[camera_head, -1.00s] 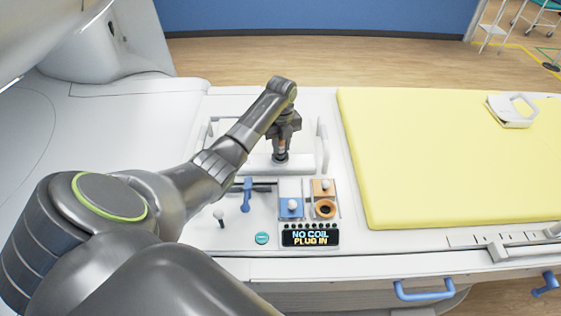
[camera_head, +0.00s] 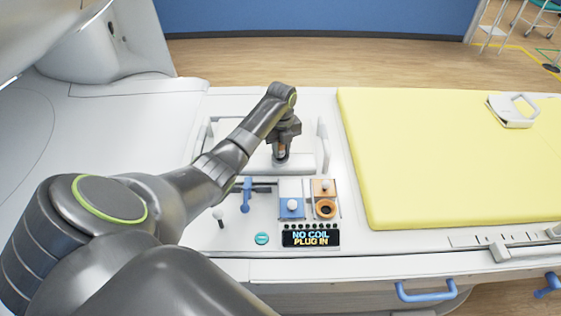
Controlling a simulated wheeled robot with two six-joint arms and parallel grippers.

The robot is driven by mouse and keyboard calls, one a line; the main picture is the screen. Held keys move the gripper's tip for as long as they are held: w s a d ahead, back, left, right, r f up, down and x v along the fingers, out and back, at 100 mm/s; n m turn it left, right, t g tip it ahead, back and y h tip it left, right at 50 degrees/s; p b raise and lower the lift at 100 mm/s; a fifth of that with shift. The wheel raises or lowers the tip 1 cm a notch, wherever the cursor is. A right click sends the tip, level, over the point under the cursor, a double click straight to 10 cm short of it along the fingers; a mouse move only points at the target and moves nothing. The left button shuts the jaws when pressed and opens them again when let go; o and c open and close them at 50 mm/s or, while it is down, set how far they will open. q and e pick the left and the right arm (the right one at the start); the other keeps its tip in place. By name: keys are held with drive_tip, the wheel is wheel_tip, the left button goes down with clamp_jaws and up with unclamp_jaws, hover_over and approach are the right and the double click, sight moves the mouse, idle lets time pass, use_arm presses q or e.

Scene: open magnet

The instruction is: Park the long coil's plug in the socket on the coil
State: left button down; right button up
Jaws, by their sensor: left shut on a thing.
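My left gripper (camera_head: 281,150) points down over the white coil (camera_head: 304,163) and is shut on the plug (camera_head: 281,153), a small dark piece with an orange-brown part. The plug's lower end is at the coil's top face. The gripper and arm hide much of the coil, and the socket on it cannot be made out. I cannot tell whether the plug is in the socket or just above it. My right gripper is not in view.
In front of the coil is a panel with a blue lever (camera_head: 246,195), a blue socket block (camera_head: 291,208), an orange ring socket (camera_head: 325,208) and a display (camera_head: 311,238) reading "NO COIL PLUG IN". A yellow mattress (camera_head: 440,160) bearing a white coil (camera_head: 513,110) lies right.

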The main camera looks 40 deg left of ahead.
use_arm(q)
drive_tip(key=shift+f, duration=0.1)
drive_tip(key=c, duration=1.1)
unclamp_jaws()
wheel_tip(320, 180, up, 8)
drive_tip(key=shift+w+r+b, duration=0.1)
drive_tip(key=shift+r+b, duration=0.1)
drive_tip(key=shift+b, duration=0.9)
wheel_tip(320, 180, up, 3)
drive_tip(key=shift+f+p, duration=0.15)
drive_tip(key=shift+p, duration=0.95)
drive_tip(key=shift+r+p, duration=0.5)
drive_tip(key=shift+p, duration=0.05)
